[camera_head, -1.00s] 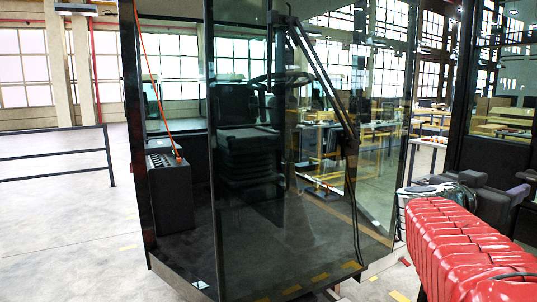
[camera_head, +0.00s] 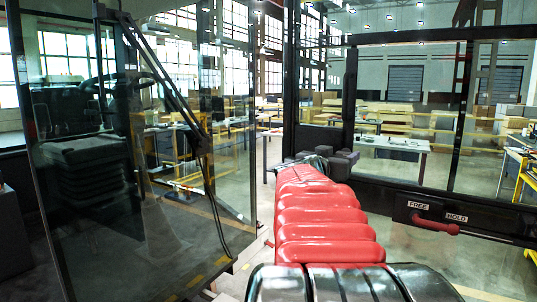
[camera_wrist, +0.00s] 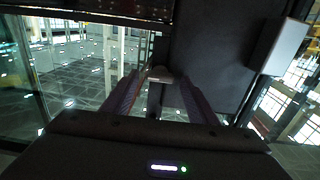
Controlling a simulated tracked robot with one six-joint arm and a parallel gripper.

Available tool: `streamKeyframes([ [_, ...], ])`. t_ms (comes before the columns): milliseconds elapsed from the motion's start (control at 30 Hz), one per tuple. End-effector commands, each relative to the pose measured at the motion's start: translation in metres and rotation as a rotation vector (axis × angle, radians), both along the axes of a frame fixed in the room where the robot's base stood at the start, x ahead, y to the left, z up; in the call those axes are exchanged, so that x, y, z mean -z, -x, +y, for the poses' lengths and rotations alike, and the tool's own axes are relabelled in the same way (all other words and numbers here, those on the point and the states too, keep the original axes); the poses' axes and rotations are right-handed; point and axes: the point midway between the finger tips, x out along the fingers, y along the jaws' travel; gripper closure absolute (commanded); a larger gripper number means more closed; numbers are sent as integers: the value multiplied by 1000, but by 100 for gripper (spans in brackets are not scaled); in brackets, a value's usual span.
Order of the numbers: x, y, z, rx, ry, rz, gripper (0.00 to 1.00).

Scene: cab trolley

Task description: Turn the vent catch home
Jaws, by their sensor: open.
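The vent catch is a red lever (camera_head: 435,224) on a dark block at the right in the head view. It slopes slightly down to the right, with its rounded right end below the HOLD label (camera_head: 457,217). The FREE label (camera_head: 418,205) is above its left part. My gripper (camera_wrist: 160,80) shows in the wrist view with two dark fingers apart. A small pale piece shows near the fingertips; I cannot tell what it is. In the head view the gripper end is left of the catch and apart from it. The catch cannot be made out in the wrist view.
A dark-framed window (camera_head: 410,110) spans above the catch block. A glass cab panel (camera_head: 150,170) with a wiper stands at left. A grey-white box (camera_wrist: 287,46) is at upper right in the wrist view. Workbenches lie beyond the glass.

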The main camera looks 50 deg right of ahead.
Motion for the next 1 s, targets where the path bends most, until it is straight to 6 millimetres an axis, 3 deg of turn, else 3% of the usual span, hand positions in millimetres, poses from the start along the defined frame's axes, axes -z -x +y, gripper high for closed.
streamKeyframes([
  [267,0,-1,-1,-1,1,0,47],
  [833,0,-2,0,-3,0,0,86],
  [1000,0,-3,0,-4,0,3,88],
])
